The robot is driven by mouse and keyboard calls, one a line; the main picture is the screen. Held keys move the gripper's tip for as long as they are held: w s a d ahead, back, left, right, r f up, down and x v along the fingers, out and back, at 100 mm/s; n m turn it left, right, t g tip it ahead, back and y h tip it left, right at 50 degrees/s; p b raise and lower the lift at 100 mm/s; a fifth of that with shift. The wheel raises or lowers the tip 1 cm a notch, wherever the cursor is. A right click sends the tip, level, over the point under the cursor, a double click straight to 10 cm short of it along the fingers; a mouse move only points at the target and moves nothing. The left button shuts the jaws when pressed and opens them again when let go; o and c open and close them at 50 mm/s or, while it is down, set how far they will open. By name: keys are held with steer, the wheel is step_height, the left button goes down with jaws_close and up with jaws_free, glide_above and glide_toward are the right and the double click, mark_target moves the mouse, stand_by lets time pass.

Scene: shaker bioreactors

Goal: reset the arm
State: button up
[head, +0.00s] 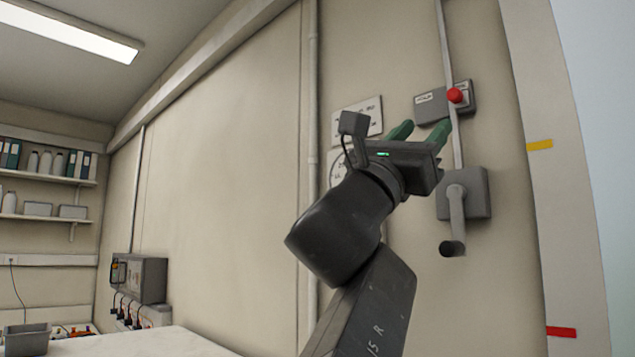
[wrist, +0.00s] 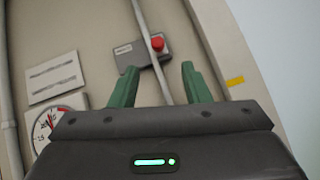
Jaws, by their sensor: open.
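My gripper (head: 420,131) is raised in front of the wall in the head view, with its two green fingers apart and nothing between them. In the wrist view the gripper (wrist: 158,84) also shows open and empty, with a lit green light on its body. My dark arm rises from the lower middle of the head view and tilts up to the right.
A grey box with a red button (head: 455,95) is on the wall behind the gripper. Below it is a lever switch (head: 462,195). A gauge (wrist: 48,125) hangs under a sign (wrist: 55,78). A white bench (head: 130,343) and shelves (head: 45,178) stand left.

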mark_target(450, 95)
stand_by(0.4)
steer(key=p+x, duration=0.5)
steer(key=x, duration=0.8)
steer(key=shift+w+d+r, duration=0.15)
steer(key=shift+d+r, duration=0.1)
steer(key=shift+w+r+p, duration=0.1)
steer(key=shift+p, duration=0.3)
steer(key=shift+w+a, duration=0.3)
steer(key=shift+a, duration=0.1)
steer(key=shift+d, duration=0.1)
